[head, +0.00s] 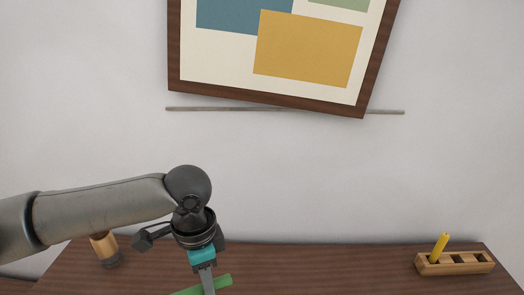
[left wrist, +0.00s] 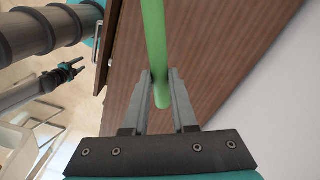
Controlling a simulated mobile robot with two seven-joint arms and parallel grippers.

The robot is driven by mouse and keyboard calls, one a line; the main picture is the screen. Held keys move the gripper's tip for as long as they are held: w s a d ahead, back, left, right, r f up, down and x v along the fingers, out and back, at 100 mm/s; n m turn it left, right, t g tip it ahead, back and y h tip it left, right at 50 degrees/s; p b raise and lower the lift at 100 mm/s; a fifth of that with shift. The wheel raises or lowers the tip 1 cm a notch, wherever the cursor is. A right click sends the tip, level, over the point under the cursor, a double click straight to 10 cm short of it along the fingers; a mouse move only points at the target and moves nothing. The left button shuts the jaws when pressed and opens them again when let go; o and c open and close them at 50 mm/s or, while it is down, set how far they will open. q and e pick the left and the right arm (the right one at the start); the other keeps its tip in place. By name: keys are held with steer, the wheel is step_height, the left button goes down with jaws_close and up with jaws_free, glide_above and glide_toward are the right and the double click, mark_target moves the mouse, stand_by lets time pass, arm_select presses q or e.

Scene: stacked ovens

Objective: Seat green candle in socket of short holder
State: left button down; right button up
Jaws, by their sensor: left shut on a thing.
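The green candle (head: 221,281) is a plain green rod, lying roughly level at the bottom edge of the head view. My left gripper (head: 208,288) is shut on it. In the left wrist view the candle (left wrist: 155,40) passes between the fingers of my left gripper (left wrist: 160,82), with one end just past the fingertips. My right gripper (left wrist: 72,70) is off to the left in the left wrist view, small, empty, its fingers apart. A round wooden piece with a dark grey end (head: 105,250) stands at the table's left; I cannot tell whether it is the short holder.
A wooden block with square sockets (head: 458,264) stands at the right on the brown table (head: 330,270). A yellow candle (head: 440,247) leans in its left socket. The table between my left gripper and the block is clear. A tilted picture and a thin rail are on the wall behind.

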mark_target(192, 294)
arm_select(q)
steer(key=n+b, duration=0.1)
steer(key=n, duration=0.1)
steer(key=s+a+n+b, duration=0.1)
steer(key=n, duration=0.1)
steer(key=s+a+n, duration=0.1)
steer(key=n, duration=0.2)
steer(key=shift+a+r+b, duration=0.25)
steer(key=shift+r+b, duration=0.15)
steer(key=shift+s+a+r+n+b, duration=0.15)
steer(key=shift+s+a+n+b, duration=0.2)
steer(key=shift+n, duration=0.65)
steer(key=shift+s+a+r+n+b, duration=0.1)
steer(key=shift+s+a+n+b, duration=0.3)
steer(key=shift+n, duration=0.6)
steer(key=shift+s+a+r+n+b, duration=0.15)
steer(key=shift+s+a+n+b, duration=0.2)
steer(key=shift+n, duration=0.65)
